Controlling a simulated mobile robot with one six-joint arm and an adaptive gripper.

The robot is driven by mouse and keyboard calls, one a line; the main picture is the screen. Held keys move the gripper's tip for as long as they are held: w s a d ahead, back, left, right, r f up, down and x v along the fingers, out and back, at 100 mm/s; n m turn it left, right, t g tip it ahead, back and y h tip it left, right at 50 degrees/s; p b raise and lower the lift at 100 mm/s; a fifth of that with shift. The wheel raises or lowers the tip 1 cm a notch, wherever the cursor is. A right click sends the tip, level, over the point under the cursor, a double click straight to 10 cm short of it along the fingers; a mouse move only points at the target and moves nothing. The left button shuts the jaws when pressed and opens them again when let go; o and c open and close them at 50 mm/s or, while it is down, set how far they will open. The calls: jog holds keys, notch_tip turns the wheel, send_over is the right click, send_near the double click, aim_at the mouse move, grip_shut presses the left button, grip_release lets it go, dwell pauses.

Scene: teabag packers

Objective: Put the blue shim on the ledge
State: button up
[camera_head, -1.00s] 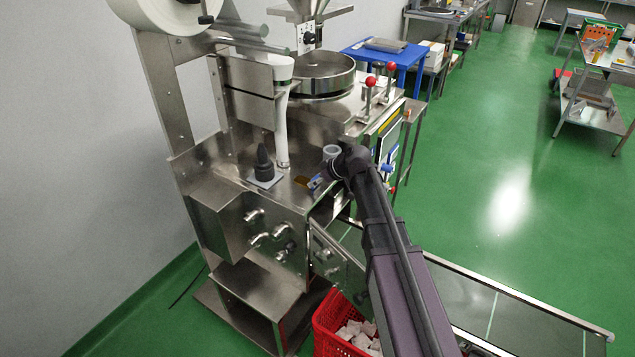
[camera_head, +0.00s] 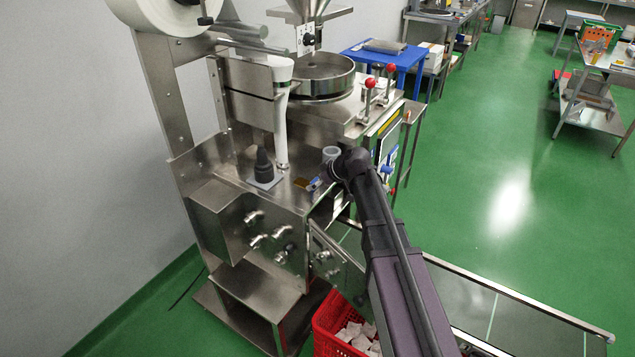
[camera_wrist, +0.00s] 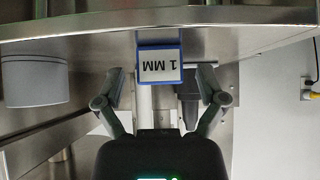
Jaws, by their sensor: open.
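The blue shim (camera_wrist: 160,66) is a small block with a blue border and a white face marked "1 MM", upside down in the wrist view. It lies between the spread fingers of my gripper (camera_wrist: 161,82), with a visible gap on both sides. In the head view the blue shim (camera_head: 313,184) is a small blue patch on the machine's steel deck, beside the end of my arm. My fingers are mostly hidden there. A steel edge (camera_wrist: 90,46) crosses the top of the wrist view; I cannot tell whether it is the ledge.
A grey cylinder (camera_head: 331,153) stands close behind my wrist. A dark bottle-shaped object (camera_head: 263,160) stands on a grey plate to the left. Red-knobbed levers (camera_head: 370,83) rise behind. A red crate (camera_head: 325,335) with white packets is below.

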jog(key=p+v, duration=0.8)
jog(key=v, duration=0.4)
jog(key=shift+p, duration=0.3)
jog(key=shift+r, duration=0.15)
dwell(0.4)
jog(key=s+d+f+m+g+h, duration=0.2)
jog(key=s+d+m+h, duration=0.1)
jog(key=s, duration=0.7)
jog(key=s+d+f+m+g+h, duration=0.3)
jog(key=s+d+m, duration=0.3)
jog(key=s, duration=0.5)
jog(key=shift+f+m+h, duration=0.25)
jog(key=shift+m+h, duration=0.55)
jog(key=shift+m, duration=0.4)
jog(key=shift+w+d, duration=0.1)
jog(key=shift+d, duration=0.05)
